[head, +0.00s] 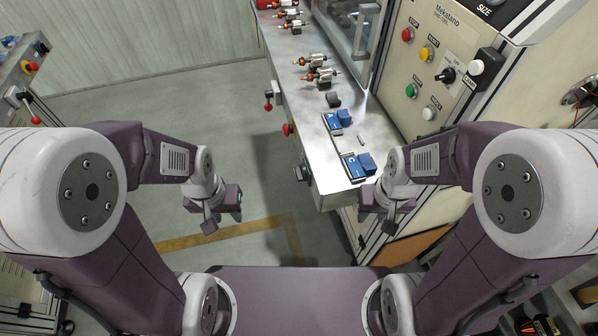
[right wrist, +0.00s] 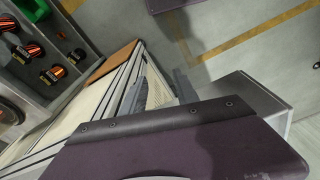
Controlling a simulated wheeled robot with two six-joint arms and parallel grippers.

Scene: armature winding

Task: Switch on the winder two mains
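A cream machine panel (head: 440,70) marked "Mekatano" stands at the upper right in the head view. I cannot tell which control is the winder two mains. My left gripper (head: 222,218) hangs over the floor, touching nothing. My right gripper (head: 382,220) is near the steel bench's front corner, below the panel and apart from it.
A steel bench (head: 342,95) bears several armatures (head: 318,75) and blue blocks (head: 357,165). A lever with a red knob (head: 268,106) juts from its left side. Another machine (head: 20,70) stands at far left. Grey floor (head: 200,110) is clear between them.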

